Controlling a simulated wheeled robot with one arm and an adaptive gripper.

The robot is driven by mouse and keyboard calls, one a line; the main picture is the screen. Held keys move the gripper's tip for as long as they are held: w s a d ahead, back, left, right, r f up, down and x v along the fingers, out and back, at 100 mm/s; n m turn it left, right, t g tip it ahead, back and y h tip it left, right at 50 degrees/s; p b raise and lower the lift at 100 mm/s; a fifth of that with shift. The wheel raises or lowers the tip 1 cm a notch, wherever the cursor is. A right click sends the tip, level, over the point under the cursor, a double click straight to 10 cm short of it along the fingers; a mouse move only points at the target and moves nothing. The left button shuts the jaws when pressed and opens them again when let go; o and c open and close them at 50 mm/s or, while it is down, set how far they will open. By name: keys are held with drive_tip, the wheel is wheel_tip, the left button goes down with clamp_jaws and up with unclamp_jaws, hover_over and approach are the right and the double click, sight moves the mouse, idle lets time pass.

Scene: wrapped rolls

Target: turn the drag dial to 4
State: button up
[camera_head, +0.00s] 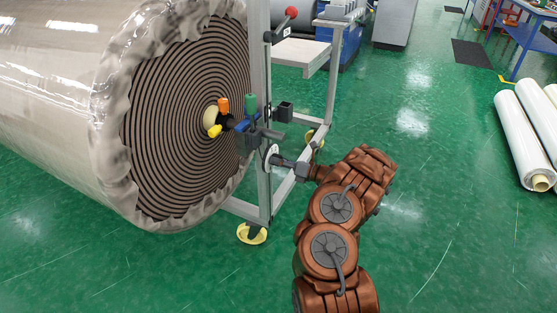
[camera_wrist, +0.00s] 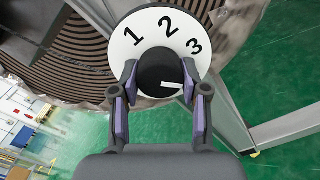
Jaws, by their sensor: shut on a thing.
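The drag dial (camera_wrist: 182,32) is a round white disc with black numbers 1, 2 and 3 showing in the wrist view. Its black centre knob (camera_wrist: 158,64) has a white pointer mark, which points right and slightly down, below the 3. My gripper (camera_wrist: 159,72) is shut on the knob, one finger on each side. The right finger and the gripper body hide the lower part of the disc, so no 4 shows. In the head view, the dial (camera_head: 272,153) is small and edge-on on a grey post, with my gripper (camera_head: 279,160) reaching it from the right.
A large wrapped roll (camera_head: 70,90) lies left, close behind the grey frame (camera_head: 264,190). Orange, green and blue parts stick out above the dial. A lever with a red knob (camera_head: 291,12) rises higher up. White rolls (camera_head: 525,130) lie far right. Green floor is clear between.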

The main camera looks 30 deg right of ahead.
drive_tip(key=shift+s+m, duration=0.1)
drive_tip(key=shift+m, duration=1)
drive_tip(key=shift+f+p, duration=0.1)
drive_tip(key=shift+p, duration=0.2)
drive_tip(key=o, duration=1.1)
drive_tip(key=shift+o, duration=0.2)
drive_tip(key=v, duration=1.2)
